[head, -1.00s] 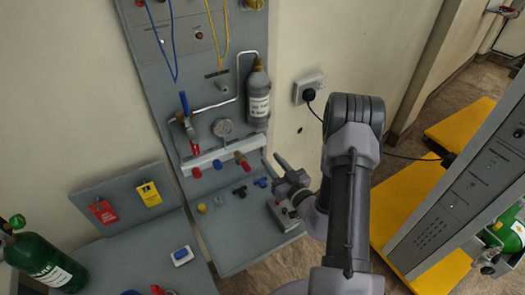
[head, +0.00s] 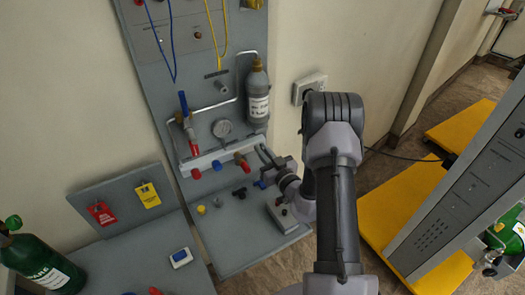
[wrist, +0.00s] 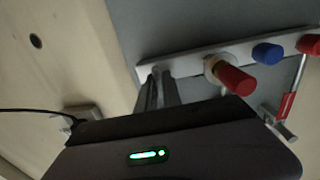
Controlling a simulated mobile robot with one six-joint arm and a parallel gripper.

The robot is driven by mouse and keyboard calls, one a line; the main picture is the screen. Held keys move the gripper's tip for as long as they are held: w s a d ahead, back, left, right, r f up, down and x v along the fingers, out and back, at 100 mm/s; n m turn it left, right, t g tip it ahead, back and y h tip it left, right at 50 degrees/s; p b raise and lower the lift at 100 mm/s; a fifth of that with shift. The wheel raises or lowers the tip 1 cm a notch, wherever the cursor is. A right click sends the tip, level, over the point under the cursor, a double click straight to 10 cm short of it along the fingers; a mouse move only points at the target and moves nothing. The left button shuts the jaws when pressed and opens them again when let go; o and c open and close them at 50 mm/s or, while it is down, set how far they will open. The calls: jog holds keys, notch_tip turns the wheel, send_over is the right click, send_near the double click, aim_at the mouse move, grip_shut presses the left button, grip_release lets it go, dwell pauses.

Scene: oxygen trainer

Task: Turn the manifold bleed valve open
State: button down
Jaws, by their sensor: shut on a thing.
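The white manifold bar (head: 208,160) runs across the lower part of the grey wall panel. It carries a red cap (head: 195,174), a blue cap (head: 217,165) and another red cap on a brass fitting (head: 242,163). My gripper (head: 263,153) is at the bar's right end. In the wrist view the manifold bar (wrist: 195,60) shows with my gripper (wrist: 158,88) closed on a small part at its end, beside the red-capped brass fitting. This part, apparently the bleed valve, is mostly hidden by the fingers, so its angle cannot be told.
A grey cylinder (head: 257,95) and a round gauge (head: 222,128) are above the bar. A wall socket (head: 308,88) with a black cable is to the right.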

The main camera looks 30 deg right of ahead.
jog(key=n+p, duration=0.2)
jog(key=n, duration=0.2)
jog(key=shift+a, duration=0.15)
jog(key=n+p, duration=0.1)
jog(key=n, duration=0.3)
jog(key=shift+a+f+n, duration=0.1)
jog(key=shift+n, duration=0.2)
jog(key=n+b, duration=0.1)
jog(key=n, duration=0.5)
jog(key=f+n+b, duration=0.1)
jog(key=n, duration=1.2)
jog(key=shift+f+b, duration=0.15)
jog(key=shift+b, duration=0.25)
jog(key=n+b, duration=0.2)
jog(key=n, duration=0.3)
jog(key=shift+d+n+b, duration=0.25)
jog(key=shift+n+b, duration=0.6)
jog(key=shift+n, duration=0.75)
